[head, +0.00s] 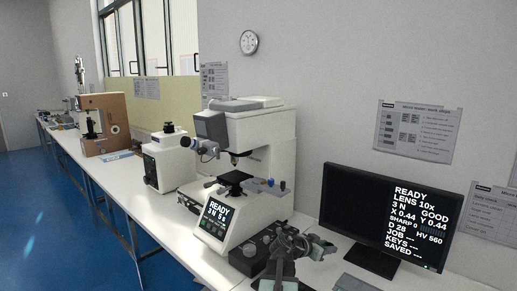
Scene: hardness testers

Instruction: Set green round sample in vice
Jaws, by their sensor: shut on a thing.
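The hardness tester (255,135) stands on the bench in the head view, white with a lens turret over a small black stage (235,177). I cannot make out the vice's jaws clearly at this size. My gripper (318,249) is low in front of the tester, right of its display. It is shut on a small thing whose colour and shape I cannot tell. It is apart from the black stage, to its right and nearer to me. I cannot pick out a green round sample for certain.
A black monitor (388,216) stands to the right. A dark control box with knobs (252,254) sits just left of my gripper. Small blue and dark pieces (272,184) stand beside the stage. Other testers (102,122) line the white bench (130,181) further left.

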